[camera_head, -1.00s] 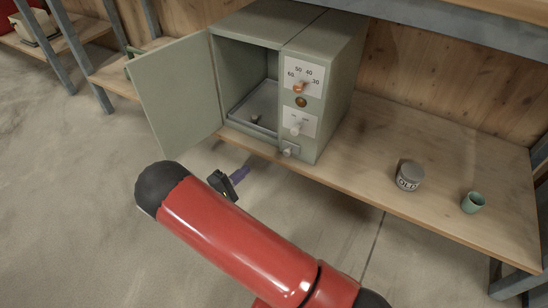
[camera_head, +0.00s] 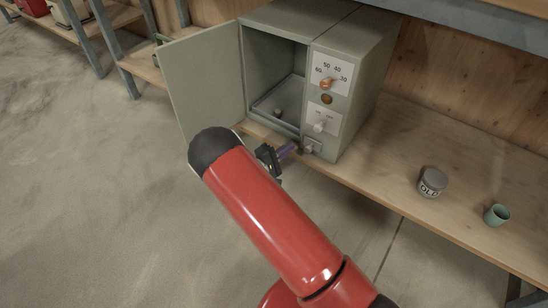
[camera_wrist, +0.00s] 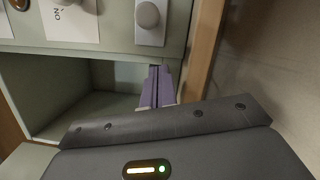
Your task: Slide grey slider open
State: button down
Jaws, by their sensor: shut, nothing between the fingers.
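The grey-green feed mixer (camera_head: 347,120) stands on the shelf with its door (camera_head: 204,85) open at the left. The grey slider (camera_head: 308,147) is a small round knob on a plate, low on the control panel. In the wrist view the slider (camera_wrist: 147,15) shows at the top, unobstructed. My gripper (camera_head: 294,146) is shut and empty, just left of the slider in the head view. Its purple fingers (camera_wrist: 158,72) reach to the panel's edge below the knob in the wrist view. I cannot tell whether they touch anything.
Above the slider are a white knob (camera_head: 320,126), a brown button (camera_head: 327,99) and an orange dial (camera_head: 326,83). A tray (camera_head: 290,92) lies inside the compartment. A labelled tin (camera_head: 432,183) and a green cup (camera_head: 497,215) stand on the shelf (camera_head: 420,140) at right.

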aim_at(306, 143)
jog(key=shift+s+d+r, duration=0.3)
jog(key=shift+s+d, duration=0.3)
jog(key=shift+s+d+r, duration=0.3)
jog(key=shift+s+d, duration=0.25)
jog(key=shift+s+d, duration=0.9)
jog(key=shift+d, duration=0.2)
jog(key=shift+s+d, duration=0.9)
jog(key=shift+d, duration=0.2)
jog(key=a, duration=0.1)
jog(key=w+a+f+b, duration=0.1)
jog(key=w+a+b, duration=0.1)
jog(key=shift+w+a+f, duration=0.15)
jog(key=shift+a+f, duration=0.2)
jog(key=p+v, duration=0.1)
jog(key=v, duration=0.8)
jog(key=shift+s, duration=0.25)
jog(key=shift+r, duration=0.2)
